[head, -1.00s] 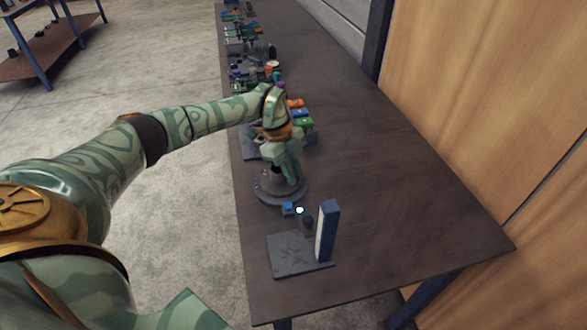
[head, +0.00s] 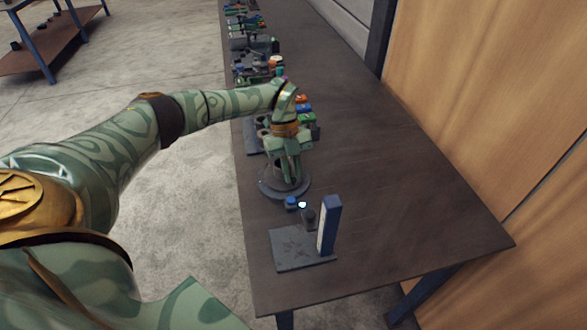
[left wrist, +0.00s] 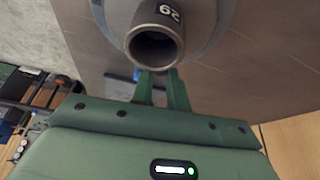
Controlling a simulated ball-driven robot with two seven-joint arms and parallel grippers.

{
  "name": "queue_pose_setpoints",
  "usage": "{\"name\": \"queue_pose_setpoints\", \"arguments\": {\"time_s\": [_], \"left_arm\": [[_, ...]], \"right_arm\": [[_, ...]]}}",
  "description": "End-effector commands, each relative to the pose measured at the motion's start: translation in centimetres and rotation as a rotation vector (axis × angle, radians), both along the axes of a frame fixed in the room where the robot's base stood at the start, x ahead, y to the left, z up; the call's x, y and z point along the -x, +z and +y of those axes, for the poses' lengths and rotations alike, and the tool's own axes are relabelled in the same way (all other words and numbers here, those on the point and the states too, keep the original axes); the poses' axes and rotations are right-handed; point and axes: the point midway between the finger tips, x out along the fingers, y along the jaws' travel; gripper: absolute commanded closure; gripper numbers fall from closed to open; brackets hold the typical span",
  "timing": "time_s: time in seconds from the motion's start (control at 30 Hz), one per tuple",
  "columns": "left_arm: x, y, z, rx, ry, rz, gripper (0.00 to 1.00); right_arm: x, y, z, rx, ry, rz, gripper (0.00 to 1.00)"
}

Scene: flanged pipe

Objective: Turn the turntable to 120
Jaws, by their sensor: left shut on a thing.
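The turntable (head: 300,189) is a round grey disc on the near part of the bench. In the left wrist view its grey round edge (left wrist: 222,42) shows behind a short grey pipe (left wrist: 136,48) with a dark open end and a small number label, upside down and hard to read. My left gripper (head: 287,178) points down over the disc and hides much of its middle. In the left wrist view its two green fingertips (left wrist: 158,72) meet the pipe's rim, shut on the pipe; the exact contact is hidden. My right gripper is not in view.
A grey plate (head: 290,258) with a blue upright post (head: 330,225) stands at the near end. A small blue block (head: 291,203) sits between. Several coloured parts (head: 303,110) line the bench's left side behind. The bench's right side (head: 400,180) is clear.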

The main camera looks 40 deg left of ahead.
Motion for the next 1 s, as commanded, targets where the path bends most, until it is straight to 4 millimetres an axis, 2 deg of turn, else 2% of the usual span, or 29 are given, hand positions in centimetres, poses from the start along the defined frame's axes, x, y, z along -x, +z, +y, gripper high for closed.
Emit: {"name": "queue_pose_setpoints", "arguments": {"time_s": [1.0], "left_arm": [[1.3, 0.4, 1.1, -0.005, -0.503, -0.007, 1.0]], "right_arm": [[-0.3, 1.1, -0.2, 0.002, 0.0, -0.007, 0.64]]}}
